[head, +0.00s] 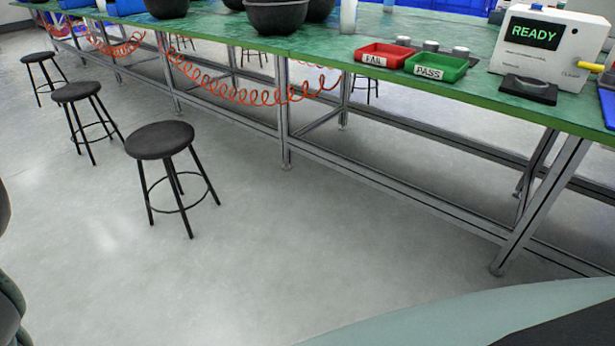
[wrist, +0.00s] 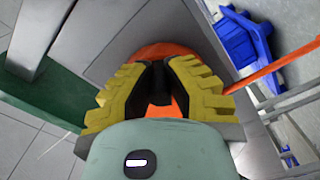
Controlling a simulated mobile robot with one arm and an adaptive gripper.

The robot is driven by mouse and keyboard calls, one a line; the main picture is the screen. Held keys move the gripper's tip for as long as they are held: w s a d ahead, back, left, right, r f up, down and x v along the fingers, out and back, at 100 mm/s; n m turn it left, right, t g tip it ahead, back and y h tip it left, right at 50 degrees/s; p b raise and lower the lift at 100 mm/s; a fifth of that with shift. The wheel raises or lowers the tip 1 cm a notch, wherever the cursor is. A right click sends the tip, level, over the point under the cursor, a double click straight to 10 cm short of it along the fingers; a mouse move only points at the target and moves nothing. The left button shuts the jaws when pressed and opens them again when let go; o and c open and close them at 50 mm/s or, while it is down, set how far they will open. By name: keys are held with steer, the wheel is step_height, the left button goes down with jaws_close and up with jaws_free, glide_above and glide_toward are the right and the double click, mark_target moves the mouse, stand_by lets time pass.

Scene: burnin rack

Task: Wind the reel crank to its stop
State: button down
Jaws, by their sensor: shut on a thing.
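In the wrist view, my gripper (wrist: 158,72) has yellow stepped finger pads closed around a dark grip, which looks like the crank handle (wrist: 158,92). The pads hide most of the handle and the crank arm. Behind the fingers is a round orange part, which looks like the reel (wrist: 150,52). An orange strip or hose (wrist: 285,65) runs from it to the right edge. The crank's stop cannot be made out. The head view shows neither my gripper nor the reel.
In the head view, a long green bench (head: 340,48) carries red FAIL (head: 380,60) and green PASS (head: 432,72) trays and a READY tester (head: 535,60). Orange coiled hoses (head: 240,95) hang below. Black stools (head: 160,140) stand left; middle floor is clear. A blue object (wrist: 240,42) lies beyond my gripper.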

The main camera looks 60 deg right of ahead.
steer(key=shift+s+d+f+m, duration=0.1)
steer(key=shift+f+m, duration=0.25)
steer(key=shift+m, duration=0.4)
steer(key=shift+s+f+m, duration=0.1)
steer(key=shift+f+m, duration=0.25)
steer(key=shift+m, duration=0.4)
stand_by(0.3)
steer(key=shift+s+f+m+b, duration=0.25)
steer(key=shift+s+m+b, duration=0.15)
steer(key=shift+m, duration=0.55)
steer(key=shift+s+f+m+b, duration=0.25)
steer(key=shift+m+b, duration=0.1)
steer(key=shift+m, duration=0.6)
steer(key=c, duration=1.1)
jaws_free()
steer(key=shift+c, duration=0.2)
steer(key=shift+o, duration=1.1)
steer(key=shift+s+r, duration=0.15)
steer(key=d, duration=1.1)
steer(key=shift+s+d, duration=0.35)
steer(key=shift+s, duration=0.1)
